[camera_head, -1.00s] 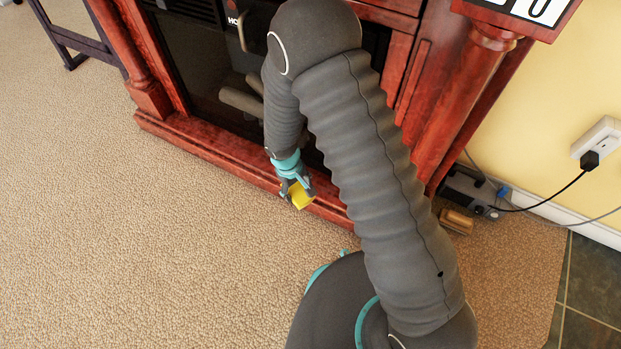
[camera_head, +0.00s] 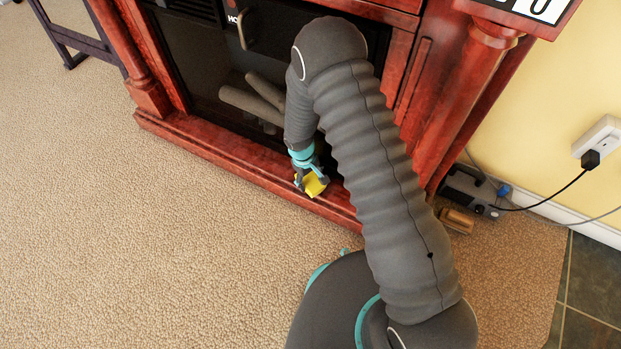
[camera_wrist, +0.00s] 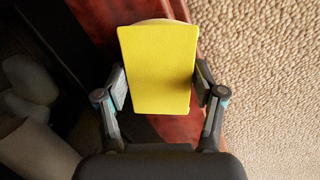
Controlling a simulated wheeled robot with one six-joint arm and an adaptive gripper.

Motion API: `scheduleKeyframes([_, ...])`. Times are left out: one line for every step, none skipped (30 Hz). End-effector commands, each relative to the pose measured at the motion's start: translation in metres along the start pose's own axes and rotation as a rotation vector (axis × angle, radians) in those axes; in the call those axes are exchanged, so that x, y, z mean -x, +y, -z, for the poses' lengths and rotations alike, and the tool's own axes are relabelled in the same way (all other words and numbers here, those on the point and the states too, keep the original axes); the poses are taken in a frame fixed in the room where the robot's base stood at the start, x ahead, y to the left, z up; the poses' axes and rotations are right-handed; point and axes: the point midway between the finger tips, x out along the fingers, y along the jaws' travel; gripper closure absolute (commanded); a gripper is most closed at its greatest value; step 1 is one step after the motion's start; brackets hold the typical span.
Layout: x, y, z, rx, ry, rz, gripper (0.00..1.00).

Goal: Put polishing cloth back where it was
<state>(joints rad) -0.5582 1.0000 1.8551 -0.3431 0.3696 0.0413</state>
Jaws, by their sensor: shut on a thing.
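A yellow polishing cloth (camera_head: 314,184) is held between the fingers of my gripper (camera_head: 311,180). In the wrist view the cloth (camera_wrist: 157,70) looks like a flat yellow rectangle, with a finger of my gripper (camera_wrist: 161,88) on each side of it. A pale rounded edge shows just behind its top. The cloth is over the red-brown wooden base ledge (camera_head: 245,160) of the fireplace. I cannot tell whether it touches the ledge.
The fireplace opening with pale logs (camera_head: 250,100) is behind my gripper. Beige carpet (camera_head: 130,240) lies clear in front. A wooden brush-like object (camera_head: 456,221) and a grey power box (camera_head: 468,190) with cables sit at the right by the wall.

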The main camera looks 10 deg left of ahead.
Motion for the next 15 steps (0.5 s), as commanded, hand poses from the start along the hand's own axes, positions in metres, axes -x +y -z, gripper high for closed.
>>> scheduleKeyframes([-0.0027,0.0019,0.0011,-0.001,0.0,0.0,0.64])
scheduleKeyframes([-0.003,0.002,0.0013,-0.001,0.001,0.0,0.64])
scheduleKeyframes([-0.0028,0.002,0.0013,-0.001,0.001,0.0,0.64])
scheduleKeyframes([-0.0026,0.002,0.0013,-0.001,0.001,0.0,0.64])
scheduleKeyframes([-0.0026,0.002,0.0012,-0.001,0.001,0.0,0.64])
scheduleKeyframes([-0.0025,0.0019,0.0012,-0.001,0.001,0.0,0.64])
scheduleKeyframes([-0.0026,0.0019,0.0012,-0.001,0.001,0.0,0.64])
scheduleKeyframes([-0.0026,0.0019,0.0012,-0.001,0.001,0.0,0.24])
scheduleKeyframes([-0.0025,0.0019,0.0011,-0.001,0.001,0.0,0.14])
scheduleKeyframes([-0.0025,0.0019,0.0012,-0.001,0.001,0.0,0.06])
scheduleKeyframes([-0.0025,0.0019,0.0011,-0.001,0.001,0.0,0.06])
scheduleKeyframes([-0.0024,0.0019,0.0011,-0.001,0.001,0.0,0.06])
scheduleKeyframes([-0.0024,0.0019,0.0011,-0.001,0.001,0.0,0.06])
scheduleKeyframes([-0.0024,0.0019,0.0011,-0.001,0.001,0.0,0.06])
scheduleKeyframes([-0.0024,0.0019,0.0011,-0.001,0.001,0.0,0.06])
